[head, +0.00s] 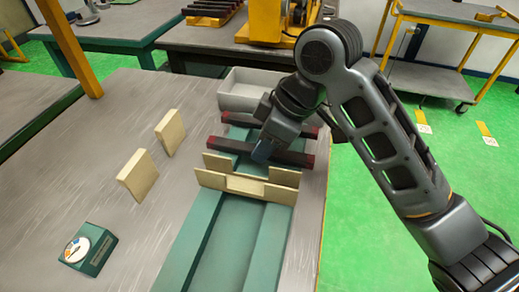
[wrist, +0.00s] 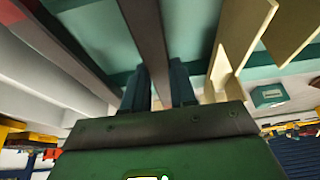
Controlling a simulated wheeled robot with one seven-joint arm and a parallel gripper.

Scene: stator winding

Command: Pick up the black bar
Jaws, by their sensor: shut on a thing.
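Two dark bars with reddish ends lie crosswise over the teal fixture in the head view. My gripper (head: 264,150) is shut on the nearer black bar (head: 296,158), around its middle. In the wrist view the black bar (wrist: 148,35) runs between the two fingers (wrist: 160,88). I cannot tell whether it is clear of the fixture. The farther bar (head: 232,124) lies behind it, partly hidden by my wrist; it also shows at the left of the wrist view (wrist: 62,48).
Notched tan plates (head: 232,182) stand just in front of the bar. A grey bin (head: 243,98) sits behind the bars. Two tan blocks (head: 138,174) and a green dial box (head: 88,248) are on the left of the table, with bare surface between.

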